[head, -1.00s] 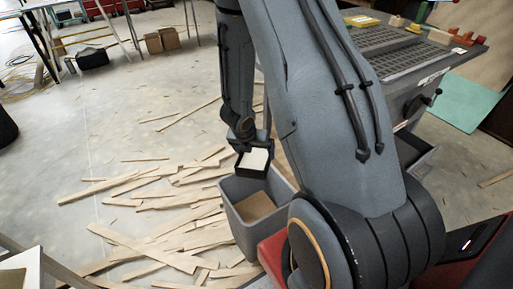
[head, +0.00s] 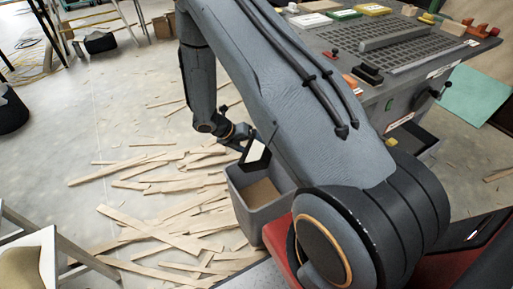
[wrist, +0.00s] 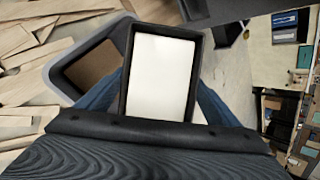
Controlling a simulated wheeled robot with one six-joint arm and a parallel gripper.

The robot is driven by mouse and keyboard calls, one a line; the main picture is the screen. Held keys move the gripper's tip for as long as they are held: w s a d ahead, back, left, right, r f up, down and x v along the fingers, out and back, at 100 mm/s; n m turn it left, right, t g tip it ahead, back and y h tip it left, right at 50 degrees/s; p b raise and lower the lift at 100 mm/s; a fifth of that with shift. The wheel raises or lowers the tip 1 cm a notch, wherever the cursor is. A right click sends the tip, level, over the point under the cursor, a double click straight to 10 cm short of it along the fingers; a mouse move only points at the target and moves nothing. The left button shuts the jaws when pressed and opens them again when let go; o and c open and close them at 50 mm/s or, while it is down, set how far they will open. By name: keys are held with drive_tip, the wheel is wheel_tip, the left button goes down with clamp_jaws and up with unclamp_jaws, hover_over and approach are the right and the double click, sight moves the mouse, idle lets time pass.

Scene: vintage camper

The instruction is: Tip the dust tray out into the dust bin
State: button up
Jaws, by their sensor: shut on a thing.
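The dust tray (head: 256,153) is a small black-rimmed tray with a plain white face inside. In the head view it is tilted, above the back rim of the bin. In the wrist view the tray (wrist: 162,75) fills the middle; I cannot tell whether the white is its floor or its contents. My gripper (head: 240,136) is shut on the tray, with blue fingers beside it in the wrist view. The dust bin (head: 264,212) is a grey open box on the floor, brown inside. In the wrist view the bin (wrist: 62,72) shows left of the tray, partly hidden by it.
Several thin wood strips (head: 150,230) lie on the floor left of the bin. A grey workbench (head: 400,60) with a grated top, blocks and small tools stands at the right, behind my arm. A pale stool or stand (head: 30,250) is at the lower left.

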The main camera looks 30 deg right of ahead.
sight(251, 156)
drive_tip(key=shift+w+a+f+g+h+b, duration=0.15)
drive_tip(key=shift+f+h+b, duration=0.15)
drive_tip(key=shift+b, duration=0.15)
drive_tip(key=shift+w+a+f+g+h+b, duration=0.1)
drive_tip(key=shift+f+g+h+b, duration=0.1)
drive_tip(key=shift+f+b, duration=0.15)
drive_tip(key=h+b, duration=0.1)
drive_tip(key=b, duration=0.1)
drive_tip(key=f+g+h+b, duration=0.1)
drive_tip(key=b, duration=0.1)
drive_tip(key=n+g+h+b, duration=0.1)
drive_tip(key=b, duration=0.2)
drive_tip(key=shift+w+a+f+g, duration=0.2)
drive_tip(key=shift+w+g, duration=0.05)
drive_tip(key=h+b, duration=0.1)
drive_tip(key=b, duration=0.1)
drive_tip(key=n+g+h+b, duration=0.1)
drive_tip(key=b, duration=0.1)
drive_tip(key=shift+w+a+f, duration=0.15)
drive_tip(key=shift+f, duration=0.15)
drive_tip(key=shift+b, duration=0.3)
drive_tip(key=shift+r, duration=0.15)
